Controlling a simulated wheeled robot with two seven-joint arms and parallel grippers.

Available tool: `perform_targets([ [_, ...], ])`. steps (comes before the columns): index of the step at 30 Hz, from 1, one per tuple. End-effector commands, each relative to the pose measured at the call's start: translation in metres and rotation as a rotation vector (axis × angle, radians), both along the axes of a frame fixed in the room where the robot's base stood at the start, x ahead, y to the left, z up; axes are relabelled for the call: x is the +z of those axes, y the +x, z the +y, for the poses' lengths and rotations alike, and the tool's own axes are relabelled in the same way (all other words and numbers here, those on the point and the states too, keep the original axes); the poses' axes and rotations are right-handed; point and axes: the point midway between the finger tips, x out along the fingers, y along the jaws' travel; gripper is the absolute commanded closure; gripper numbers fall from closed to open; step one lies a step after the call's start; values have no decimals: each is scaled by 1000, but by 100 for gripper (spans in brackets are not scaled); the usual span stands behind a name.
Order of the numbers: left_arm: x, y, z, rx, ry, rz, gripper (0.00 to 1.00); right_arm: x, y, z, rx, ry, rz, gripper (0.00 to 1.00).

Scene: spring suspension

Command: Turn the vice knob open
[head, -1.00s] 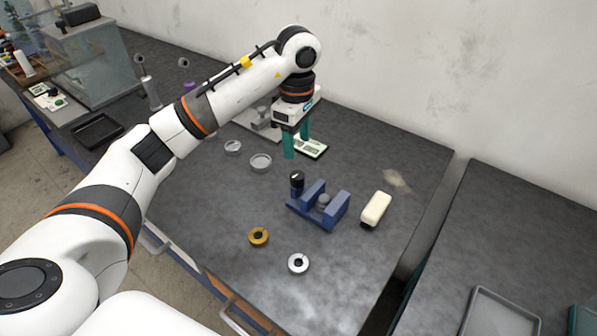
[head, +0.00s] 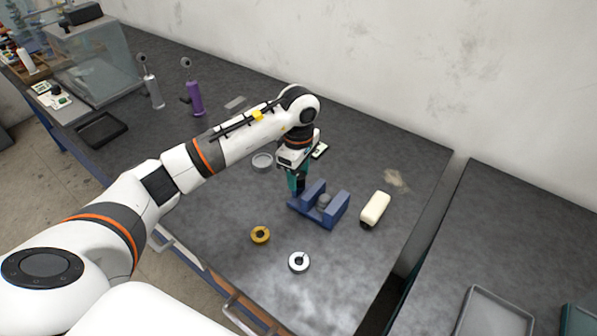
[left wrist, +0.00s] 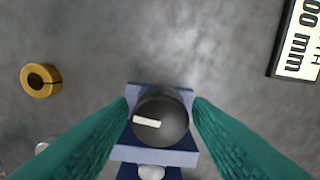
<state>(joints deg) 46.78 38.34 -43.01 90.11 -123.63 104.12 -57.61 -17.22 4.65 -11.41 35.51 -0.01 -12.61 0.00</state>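The blue vice (head: 338,210) stands on the dark table, with a grey round piece (head: 324,201) between its jaws. Its black knob (left wrist: 172,122) with a white pointer mark is seen from above in the left wrist view; the pointer lies nearly level, toward the left. My left gripper (head: 297,184) points down over the knob end of the vice. Its teal fingers are open, one on each side of the knob, with what looks like a narrow gap. In the head view the gripper mostly hides the knob. My right gripper is not in view.
A gold ring (head: 254,238) and a silver ring (head: 292,265) lie in front of the vice. A cream block-like object (head: 376,206) lies to its right. A grey round dish (head: 262,168) is behind to the left.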

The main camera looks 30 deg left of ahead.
Motion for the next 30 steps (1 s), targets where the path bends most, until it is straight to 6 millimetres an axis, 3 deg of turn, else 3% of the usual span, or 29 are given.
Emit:
perform_targets([
  [1,0,0,0,0,0,0,63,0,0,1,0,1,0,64],
  [6,0,0,0,0,0,0,91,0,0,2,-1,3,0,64],
  [17,0,0,0,58,0,0,91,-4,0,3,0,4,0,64],
  [30,-1,1,0,403,0,-2,91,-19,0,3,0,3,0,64],
])
